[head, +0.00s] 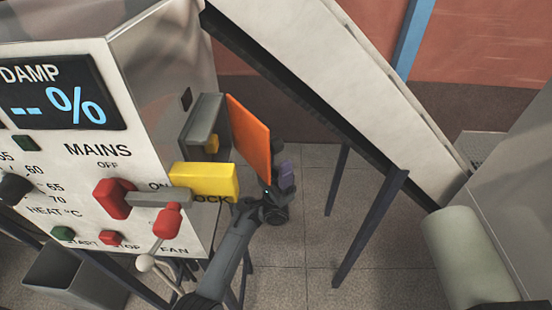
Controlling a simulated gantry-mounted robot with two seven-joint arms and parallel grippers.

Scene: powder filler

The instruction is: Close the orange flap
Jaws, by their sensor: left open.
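The orange flap (249,138) stands out from the right side of the machine, at an angle to the grey housing (204,121) beside it. A gap shows between flap and housing, so the flap looks open. My left gripper (285,176), with purple fingers, is open just right of the flap's lower end. Part of the gripper is hidden behind the flap, and I cannot tell whether they touch. My right gripper is not in view.
The machine's front panel (70,150) has a yellow block (204,181), a red MAINS switch (115,198) and a red-topped lever (167,220) close to my left arm. A sloping chute (350,80) on dark legs (370,225) stands to the right. Bare tiled floor (310,245) shows between.

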